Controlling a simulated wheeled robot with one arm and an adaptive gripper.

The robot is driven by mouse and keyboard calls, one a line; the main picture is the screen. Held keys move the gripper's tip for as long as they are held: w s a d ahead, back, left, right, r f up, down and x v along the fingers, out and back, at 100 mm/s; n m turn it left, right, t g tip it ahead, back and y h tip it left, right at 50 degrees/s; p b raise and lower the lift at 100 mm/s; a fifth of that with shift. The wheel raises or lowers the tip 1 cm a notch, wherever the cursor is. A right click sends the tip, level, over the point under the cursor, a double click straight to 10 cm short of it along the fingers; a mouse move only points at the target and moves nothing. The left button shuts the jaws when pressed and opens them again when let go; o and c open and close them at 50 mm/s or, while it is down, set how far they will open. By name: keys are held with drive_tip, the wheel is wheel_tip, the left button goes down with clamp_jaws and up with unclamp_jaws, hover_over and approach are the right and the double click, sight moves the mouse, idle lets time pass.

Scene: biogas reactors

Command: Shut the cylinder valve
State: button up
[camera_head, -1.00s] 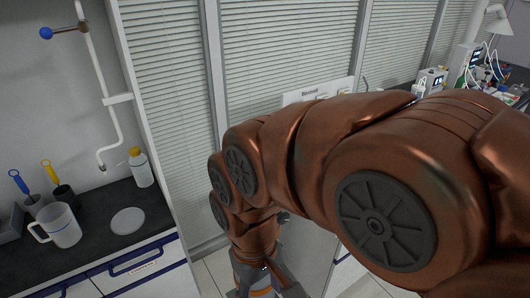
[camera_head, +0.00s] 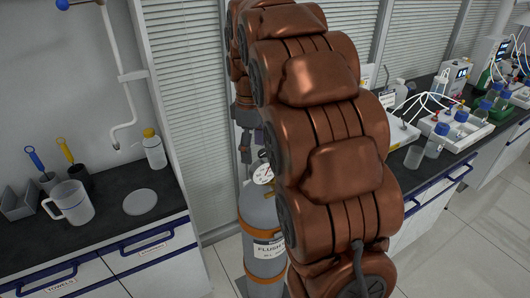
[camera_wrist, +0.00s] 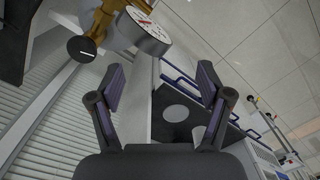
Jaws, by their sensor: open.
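A grey gas cylinder (camera_head: 262,212) with orange bands and a "FLUSH" label stands on the floor between the two counters. My arm covers its right side and most of its top. A round white gauge (camera_head: 262,174) shows at its top. In the wrist view, brass valve fittings (camera_wrist: 108,18) carry the gauge (camera_wrist: 148,30) and a black round knob (camera_wrist: 82,49) with a white line. I cannot tell whether the valve is open or shut. My gripper (camera_wrist: 161,84) is open and empty; in the head view (camera_head: 247,152) it hangs just above the gauge, apart from it.
The left counter (camera_head: 105,212) holds a jug (camera_head: 70,203), a capped bottle (camera_head: 153,150) and a white disc (camera_head: 140,202). A wall pipe (camera_head: 118,60) hangs above it. The right counter (camera_head: 410,180) holds bottles and tubing. Blinds (camera_head: 185,85) stand behind the cylinder.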

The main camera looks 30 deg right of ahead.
sight(265, 152)
drive_tip(key=w+d+f+n, duration=0.1)
drive_tip(key=w+d, duration=0.2)
drive_tip(key=w+d+f+n, duration=0.1)
drive_tip(key=w+d, duration=0.2)
drive_tip(key=w+d+f+n+b, duration=0.1)
drive_tip(key=w+d+n, duration=0.1)
drive_tip(key=w+d, duration=0.1)
drive_tip(key=shift+w+d+f+t, duration=0.2)
drive_tip(key=shift+d+t, duration=0.1)
drive_tip(key=shift+d, duration=0.3)
drive_tip(key=shift+f+p, duration=1.4)
drive_tip(key=shift+f, duration=2.4)
drive_tip(key=c, duration=1.2)
